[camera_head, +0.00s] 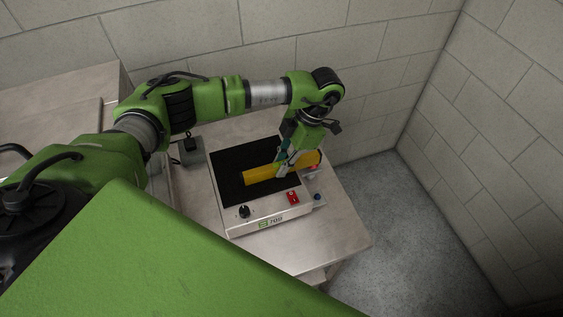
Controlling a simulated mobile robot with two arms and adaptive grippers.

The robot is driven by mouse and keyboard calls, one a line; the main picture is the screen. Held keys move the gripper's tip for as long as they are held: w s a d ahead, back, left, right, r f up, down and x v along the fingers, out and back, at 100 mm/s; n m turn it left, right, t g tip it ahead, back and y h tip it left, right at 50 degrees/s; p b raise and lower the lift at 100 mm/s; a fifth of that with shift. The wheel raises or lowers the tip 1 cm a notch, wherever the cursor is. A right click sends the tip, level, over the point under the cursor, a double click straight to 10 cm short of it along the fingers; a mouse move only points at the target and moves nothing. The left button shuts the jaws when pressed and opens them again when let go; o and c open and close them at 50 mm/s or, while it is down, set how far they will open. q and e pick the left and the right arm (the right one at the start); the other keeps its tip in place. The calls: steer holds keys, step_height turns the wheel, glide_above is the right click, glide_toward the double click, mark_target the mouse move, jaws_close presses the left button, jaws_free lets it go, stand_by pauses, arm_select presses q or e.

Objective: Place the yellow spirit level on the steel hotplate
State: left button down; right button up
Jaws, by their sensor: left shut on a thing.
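The yellow spirit level (262,174) is a long yellow bar over the black top of the steel hotplate (238,158), toward its right front part. My left gripper (284,170) comes down from above and is shut on the spirit level near its middle. The level looks roughly horizontal. I cannot tell whether it touches the black surface or hangs just above it. The hotplate's front panel has a black knob (244,211) and a red switch (293,197). My right gripper is not in view.
The hotplate stands on a steel table (317,247) with bare room in front of it. A small grey box (191,151) stands at its left. Another steel surface (62,101) lies farther left. Block walls (370,60) close off the back and right.

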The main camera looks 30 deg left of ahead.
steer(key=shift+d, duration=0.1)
arm_select(q)
steer(key=c, duration=2.1)
jaws_free()
steer(key=shift+o, duration=0.7)
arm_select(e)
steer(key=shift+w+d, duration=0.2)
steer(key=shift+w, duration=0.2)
arm_select(q)
steer(key=shift+r, duration=0.1)
steer(key=b+v, duration=0.2)
steer(key=v, duration=0.8)
steer(key=shift+w+d+r+b, duration=0.1)
steer(key=shift+w+r+b, duration=0.1)
steer(key=shift+b, duration=0.1)
steer(key=shift+w+d+r, duration=0.1)
steer(key=shift+d+r, duration=0.05)
steer(key=shift+r, duration=0.55)
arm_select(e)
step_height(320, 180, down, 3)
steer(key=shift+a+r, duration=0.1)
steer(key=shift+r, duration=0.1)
